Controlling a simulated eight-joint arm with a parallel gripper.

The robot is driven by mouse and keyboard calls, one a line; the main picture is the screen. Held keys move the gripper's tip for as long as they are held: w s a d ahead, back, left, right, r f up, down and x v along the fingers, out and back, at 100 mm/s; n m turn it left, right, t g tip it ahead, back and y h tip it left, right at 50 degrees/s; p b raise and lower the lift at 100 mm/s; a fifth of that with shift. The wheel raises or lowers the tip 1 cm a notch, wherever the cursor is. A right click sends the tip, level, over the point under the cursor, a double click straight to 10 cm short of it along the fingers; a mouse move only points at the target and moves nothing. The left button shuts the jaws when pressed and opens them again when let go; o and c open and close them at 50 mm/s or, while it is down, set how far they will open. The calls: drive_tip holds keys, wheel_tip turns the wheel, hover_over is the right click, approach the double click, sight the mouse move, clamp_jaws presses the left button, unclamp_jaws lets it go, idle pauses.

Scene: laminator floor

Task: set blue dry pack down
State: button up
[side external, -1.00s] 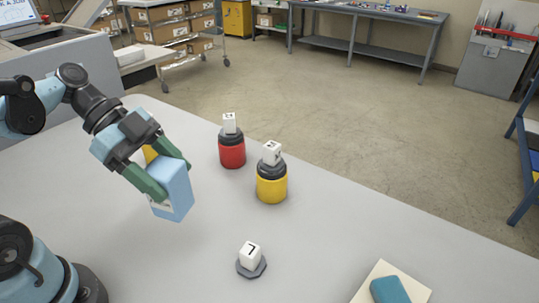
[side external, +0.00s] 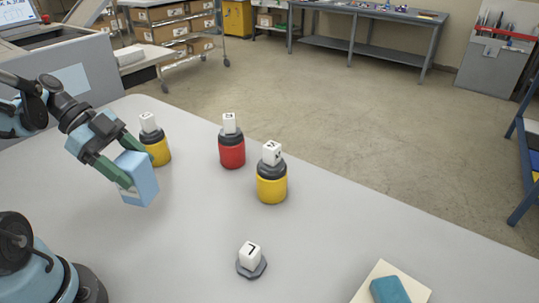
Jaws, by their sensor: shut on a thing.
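The blue dry pack (side external: 141,180) is a light blue box with a pale label low on its left side. It is tilted a little. My gripper (side external: 128,172), with green fingers, is shut on it at the left of the table. The pack's lower edge is close to the grey tabletop (side external: 190,245); I cannot tell whether it touches. A yellow canister (side external: 158,152) with a black top and a white numbered cube stands just behind and to the right of the pack.
A red canister (side external: 232,154) and another yellow canister (side external: 272,188) stand to the right, each topped by a white cube. A white cube marked 7 (side external: 249,253) sits on a grey base in front. A teal block (side external: 390,290) lies on a cream pad (side external: 418,289). The table's middle is clear.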

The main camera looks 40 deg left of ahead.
drive_tip(key=shift+w+a+f, duration=0.1)
drive_tip(key=shift+a+f, duration=0.75)
drive_tip(key=shift+f, duration=0.35)
drive_tip(key=shift+w+a+f, duration=0.1)
drive_tip(key=shift+a+f, duration=0.75)
drive_tip(key=shift+f, duration=0.3)
drive_tip(key=shift+w+a+f, duration=0.1)
drive_tip(key=shift+a+f, duration=0.75)
drive_tip(key=shift+f, duration=0.35)
drive_tip(key=shift+f, duration=0.1)
drive_tip(key=o, duration=1.3)
